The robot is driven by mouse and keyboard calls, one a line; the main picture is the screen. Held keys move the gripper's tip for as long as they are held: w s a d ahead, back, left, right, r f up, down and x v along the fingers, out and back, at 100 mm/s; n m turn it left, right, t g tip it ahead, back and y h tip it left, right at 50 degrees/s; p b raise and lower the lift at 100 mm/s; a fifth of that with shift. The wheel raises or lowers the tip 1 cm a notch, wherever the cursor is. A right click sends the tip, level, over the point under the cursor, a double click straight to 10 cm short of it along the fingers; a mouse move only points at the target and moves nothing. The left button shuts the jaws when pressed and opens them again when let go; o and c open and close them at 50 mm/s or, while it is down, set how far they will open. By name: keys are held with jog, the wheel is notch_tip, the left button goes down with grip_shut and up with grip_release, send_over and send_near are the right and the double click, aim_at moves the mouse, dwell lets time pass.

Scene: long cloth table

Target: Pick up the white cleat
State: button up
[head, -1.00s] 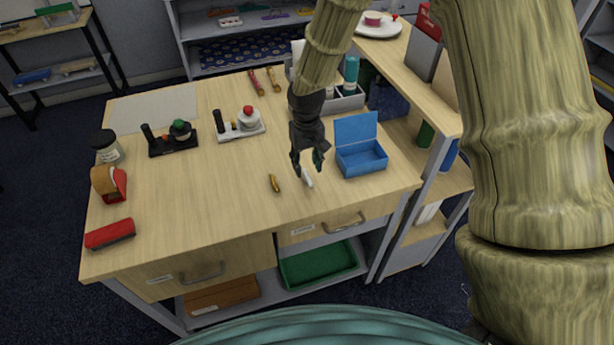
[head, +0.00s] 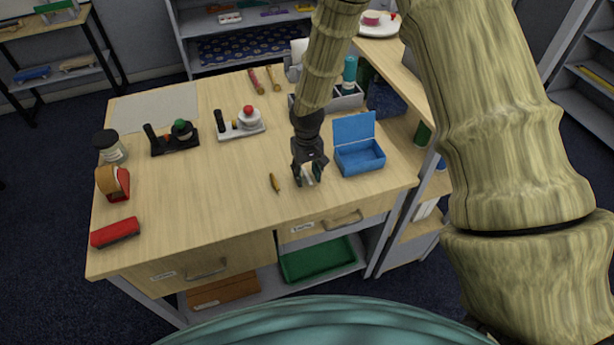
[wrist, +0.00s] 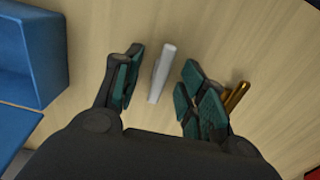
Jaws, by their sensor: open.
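The white cleat (wrist: 161,73) lies on the wooden tabletop, a slim pale bar in the wrist view. In the head view the white cleat (head: 309,173) shows only in part between my fingers. My gripper (head: 309,179) is open and points down at it. I cannot tell how high the fingertips are above the table.
A brass-coloured piece (wrist: 236,97) lies just outside the right finger in the wrist view. An open blue box (head: 360,158) stands close to the right of my gripper in the head view. A red block (head: 115,232) lies at the table's left front. The middle of the tabletop is clear.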

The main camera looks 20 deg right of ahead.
jog(key=c, duration=0.8)
